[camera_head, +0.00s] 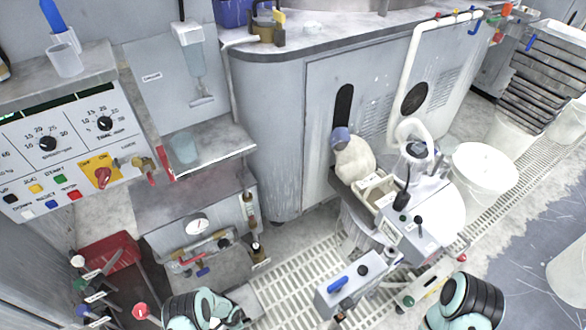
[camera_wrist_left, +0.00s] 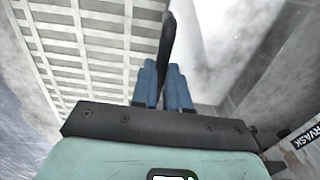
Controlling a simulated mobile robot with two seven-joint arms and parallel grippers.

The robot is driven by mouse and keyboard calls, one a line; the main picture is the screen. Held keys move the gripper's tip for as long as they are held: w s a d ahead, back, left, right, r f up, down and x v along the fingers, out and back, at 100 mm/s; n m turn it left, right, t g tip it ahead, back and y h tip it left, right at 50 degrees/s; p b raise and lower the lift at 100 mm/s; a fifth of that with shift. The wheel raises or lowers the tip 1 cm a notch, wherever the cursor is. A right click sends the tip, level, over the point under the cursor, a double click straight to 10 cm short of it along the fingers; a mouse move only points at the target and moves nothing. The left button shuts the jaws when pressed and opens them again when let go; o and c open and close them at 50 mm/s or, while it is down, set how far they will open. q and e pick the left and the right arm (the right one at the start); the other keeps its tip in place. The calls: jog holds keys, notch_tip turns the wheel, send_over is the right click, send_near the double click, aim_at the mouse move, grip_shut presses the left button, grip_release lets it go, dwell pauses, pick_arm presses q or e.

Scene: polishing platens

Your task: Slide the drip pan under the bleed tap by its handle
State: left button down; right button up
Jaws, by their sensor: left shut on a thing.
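In the left wrist view, the blue fingers of my left gripper (camera_wrist_left: 168,85) are shut on a dark, narrow handle (camera_wrist_left: 168,38) that rises between them. A pale, smooth surface (camera_wrist_left: 228,45) lies beside the handle on the right; I cannot tell whether it is the drip pan. In the head view, a pressure gauge (camera_head: 197,225) and red-levered pipework (camera_head: 203,246) are on the low grey unit. I cannot tell which fitting is the bleed tap. The left fingers and the drip pan cannot be made out in the head view. My right gripper is not in view.
Slatted floor grating (camera_head: 300,283) runs in front of the grey machine cabinet (camera_head: 318,100).

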pick_arm(q)
jog(key=shift+w+a, duration=0.6)
jog(key=shift+w, duration=0.2)
jog(key=shift+w+a, duration=0.75)
jog(key=shift+w, duration=0.25)
jog(key=shift+w+a, duration=0.75)
jog(key=shift+w, duration=0.25)
